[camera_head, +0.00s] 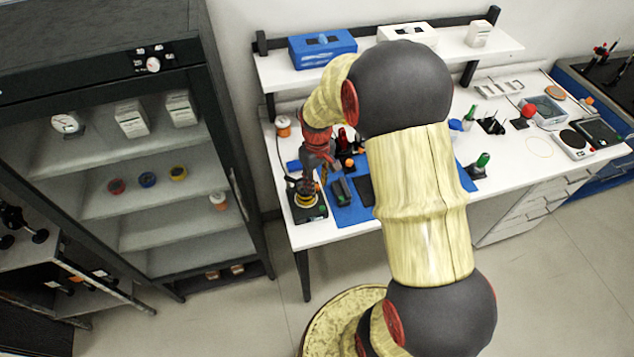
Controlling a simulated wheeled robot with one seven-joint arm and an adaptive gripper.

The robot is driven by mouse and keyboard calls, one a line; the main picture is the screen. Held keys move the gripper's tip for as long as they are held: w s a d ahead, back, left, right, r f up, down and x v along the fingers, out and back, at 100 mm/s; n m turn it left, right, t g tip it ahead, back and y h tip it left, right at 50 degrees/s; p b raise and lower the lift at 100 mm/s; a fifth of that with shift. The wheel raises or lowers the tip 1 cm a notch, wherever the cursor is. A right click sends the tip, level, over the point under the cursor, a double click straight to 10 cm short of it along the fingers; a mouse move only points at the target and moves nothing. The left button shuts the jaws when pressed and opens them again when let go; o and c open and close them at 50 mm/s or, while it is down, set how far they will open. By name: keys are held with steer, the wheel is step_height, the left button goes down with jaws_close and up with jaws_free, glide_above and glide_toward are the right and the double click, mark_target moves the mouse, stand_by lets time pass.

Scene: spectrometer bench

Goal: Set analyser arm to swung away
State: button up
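My gripper (314,180) reaches down over the left end of the white bench, at the edge of a blue mat (352,214). Its fingers are small and dark here, and I cannot tell whether they are open or shut. Just below the fingers is a dark instrument base (308,212) with a yellow ring (304,197) on top. A dark grey-green block (341,191) lies on the mat just right of it. I cannot make out which part is the analyser arm, or whether my gripper touches it. My arm hides the middle of the bench.
A glass-fronted cabinet (190,150) stands at the left. A raised shelf (270,72) holds a blue box (322,48) and white boxes.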

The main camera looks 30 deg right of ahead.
steer(key=shift+c, duration=0.7)
jaws_close()
